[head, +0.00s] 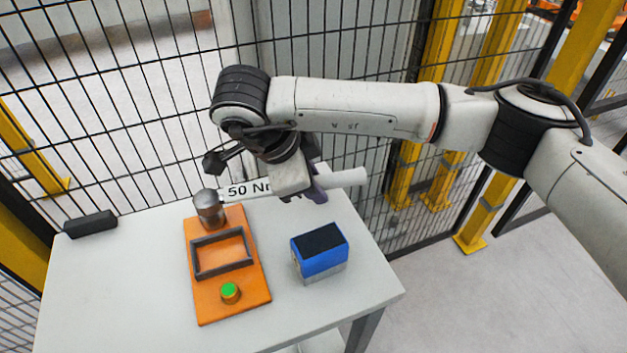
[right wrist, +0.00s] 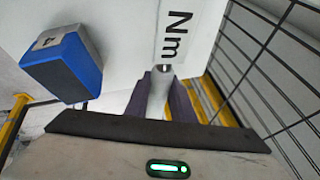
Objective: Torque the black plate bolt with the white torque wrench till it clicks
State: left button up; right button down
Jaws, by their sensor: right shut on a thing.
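The white torque wrench has a pale handle (head: 345,178) and a "50 Nm" label (head: 248,189). My right gripper (head: 308,190) is shut on the handle; its purple fingers also show around the pale handle in the right wrist view (right wrist: 163,98). The wrench points left toward a grey metal cylinder (head: 209,207) at the far end of an orange plate (head: 228,255). The cylinder stands upright and seems to meet the wrench's head. I see no bare black plate bolt; it may be hidden under the cylinder. My left gripper is out of view.
A dark rectangular frame (head: 221,254) and a green-topped knob (head: 230,292) sit on the orange plate. A blue box (head: 320,254) stands right of it; a black bar (head: 90,223) lies at the table's left edge. Wire fence (head: 100,130) rises behind the white table (head: 110,300).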

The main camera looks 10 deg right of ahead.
jog(key=shift+s+m, duration=0.3)
jog(key=shift+s, duration=0.15)
jog(key=shift+w+f+b, duration=0.1)
jog(key=shift+w+b, duration=0.4)
jog(key=shift+b, duration=0.1)
jog(key=shift+r, duration=0.25)
jog(key=shift+r+p, duration=1.35)
jog(key=shift+r, duration=1.15)
jog(key=shift+r+p, duration=1.25)
jog(key=shift+r, duration=1.15)
jog(key=shift+s, duration=0.1)
